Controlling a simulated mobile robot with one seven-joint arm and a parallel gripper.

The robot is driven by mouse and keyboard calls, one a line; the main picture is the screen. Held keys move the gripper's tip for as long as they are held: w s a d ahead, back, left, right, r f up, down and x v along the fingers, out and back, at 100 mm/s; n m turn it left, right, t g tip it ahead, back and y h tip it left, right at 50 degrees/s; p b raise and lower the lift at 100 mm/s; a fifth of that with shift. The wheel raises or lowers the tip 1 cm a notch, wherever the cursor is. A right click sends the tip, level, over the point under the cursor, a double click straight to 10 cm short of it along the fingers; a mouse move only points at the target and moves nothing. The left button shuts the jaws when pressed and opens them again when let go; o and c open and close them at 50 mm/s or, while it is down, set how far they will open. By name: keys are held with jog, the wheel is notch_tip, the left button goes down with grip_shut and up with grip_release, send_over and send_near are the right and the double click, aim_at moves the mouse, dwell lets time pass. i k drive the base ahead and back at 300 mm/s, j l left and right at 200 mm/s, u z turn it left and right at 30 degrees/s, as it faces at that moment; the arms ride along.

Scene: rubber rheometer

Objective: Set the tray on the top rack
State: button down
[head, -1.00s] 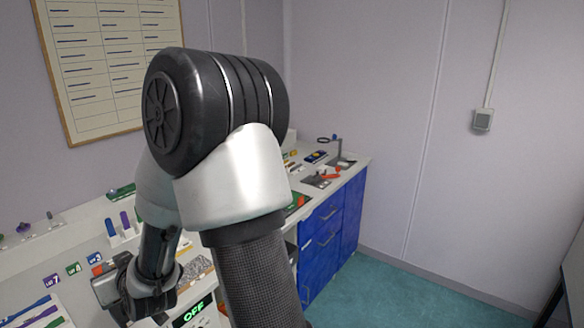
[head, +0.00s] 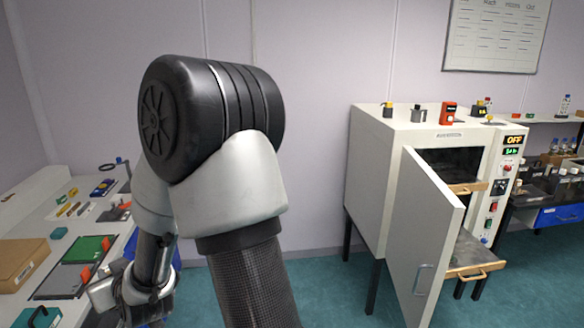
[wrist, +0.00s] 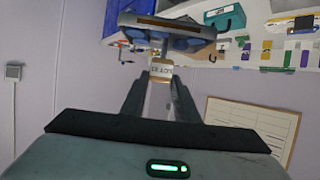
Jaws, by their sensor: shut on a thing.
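My gripper (wrist: 160,80) is shut on the labelled wooden handle (wrist: 161,71) of a grey tray (wrist: 132,20), which extends beyond the fingertips in the wrist view. Dark blue pieces show at the tray; its contents are otherwise hard to make out. In the head view, my gripper is low at the left, partly hidden, and the tray cannot be made out. The white oven (head: 372,165) stands at the right with its door (head: 425,240) swung open. Inside are a top rack (head: 468,187) and a lower rack (head: 475,272), both with wooden handles.
The open door juts toward me and covers part of the oven's front. Several small items stand on the oven's top. A bench (head: 30,200) with tools and a cardboard box (head: 20,262) is at the left. Green floor (head: 315,290) is clear between bench and oven.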

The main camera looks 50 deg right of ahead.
aim_at(456, 178)
jog(key=z, duration=3.05)
jog(key=i+l+z, duration=0.25)
jog(key=z, duration=0.15)
jog(key=i+l+z, duration=0.1)
jog(key=i+z, duration=0.25)
jog(key=i+u, duration=0.1)
jog(key=i, duration=0.55)
jog(key=i+l+u, duration=0.15)
jog(key=i, duration=0.5)
jog(key=i+u, duration=0.2)
jog(key=i, duration=0.45)
jog(key=i+l+u, duration=0.15)
jog(key=i, duration=0.5)
jog(key=i+u, duration=0.2)
jog(key=u, duration=2.25)
